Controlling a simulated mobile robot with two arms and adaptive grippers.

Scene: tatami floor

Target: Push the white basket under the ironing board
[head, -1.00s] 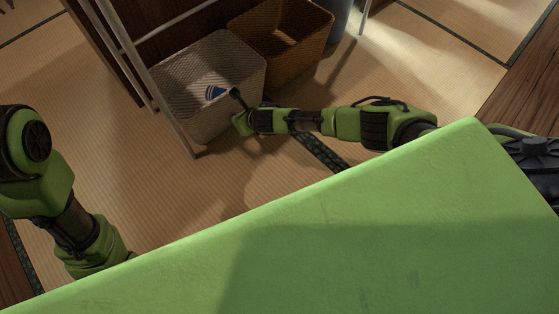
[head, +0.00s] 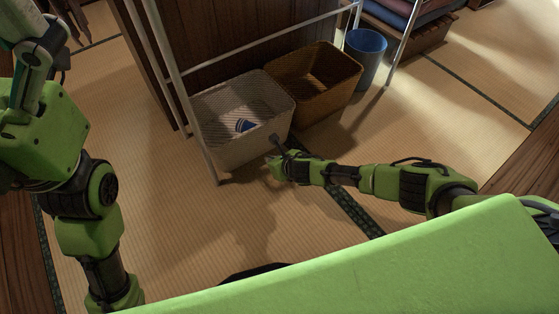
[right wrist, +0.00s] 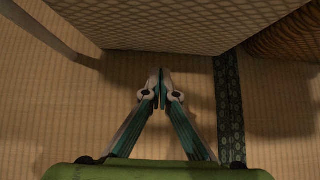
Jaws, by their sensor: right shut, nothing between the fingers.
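The white basket (head: 240,155), a woven open box, stands upright on the tatami, with a small blue-and-white item (head: 245,126) inside. Its woven wall (right wrist: 170,30) fills the top of the right wrist view. White metal legs (head: 178,75), seemingly the ironing board's, stand at the basket's left and behind it; no board top shows. My right gripper (head: 276,139) is shut and empty at the basket's front right wall. Its fingertips (right wrist: 161,77) point at the wall; I cannot tell if they touch. My left gripper (head: 32,50) is partly cut off at upper left, its fingertips hidden.
A brown wicker basket (head: 338,98) stands close against the white one's right side. A blue bin (head: 365,62) and a shelf with folded cloths (head: 410,15) stand farther right. A dark wooden panel (head: 230,45) is behind. The tatami in front (head: 160,215) is clear.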

